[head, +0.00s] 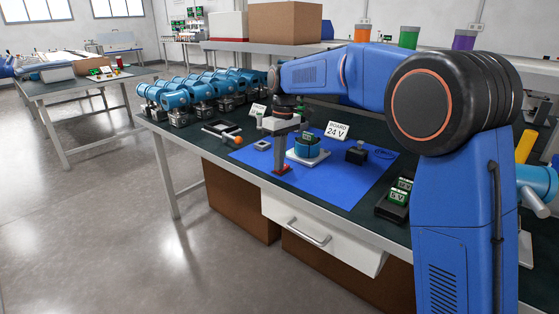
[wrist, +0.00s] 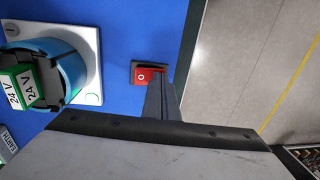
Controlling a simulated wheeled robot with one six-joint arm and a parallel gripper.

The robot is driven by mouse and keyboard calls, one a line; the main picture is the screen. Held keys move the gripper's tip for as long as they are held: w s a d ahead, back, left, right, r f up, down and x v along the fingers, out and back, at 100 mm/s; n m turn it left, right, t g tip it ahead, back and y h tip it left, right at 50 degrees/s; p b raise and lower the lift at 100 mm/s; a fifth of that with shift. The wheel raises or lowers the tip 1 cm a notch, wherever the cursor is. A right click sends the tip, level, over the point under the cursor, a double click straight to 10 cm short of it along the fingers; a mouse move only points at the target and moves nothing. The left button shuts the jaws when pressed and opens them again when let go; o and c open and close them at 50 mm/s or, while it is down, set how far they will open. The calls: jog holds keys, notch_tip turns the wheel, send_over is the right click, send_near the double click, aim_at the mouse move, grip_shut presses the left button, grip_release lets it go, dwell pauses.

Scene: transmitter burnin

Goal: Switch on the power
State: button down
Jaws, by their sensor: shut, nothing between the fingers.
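A red rocker switch (wrist: 142,76) in a dark frame sits on the blue mat (head: 345,185) near its front edge. Its left part shows an O mark. In the head view, red shows at the foot of my gripper (head: 281,166). My gripper is shut and empty and points down at the switch. In the wrist view, its fingertips (wrist: 158,82) lie over the right part of the switch. I cannot tell whether they press on it. A blue round unit (wrist: 65,70) with a green 24 V terminal stands on a white base (wrist: 92,90) left of the switch.
A BOARD 24 V card (head: 337,131) stands behind the blue unit. A black block (head: 356,155) lies right of it, and a small grey square part (head: 262,145) lies left. Blue transmitters (head: 200,90) line the back left. A green-labelled 5 V unit (head: 394,202) lies at the right.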

jog(key=shift+w, duration=0.1)
jog(key=shift+w+d+r, duration=0.2)
jog(key=shift+w+d, duration=0.25)
jog(key=shift+w, duration=0.1)
notch_tip(320, 180, up, 14)
jog(key=s+a, duration=0.1)
jog(key=shift+s+a, duration=0.2)
jog(key=shift+s, duration=0.15)
dwell(0.4)
jog(key=shift+f, duration=0.1)
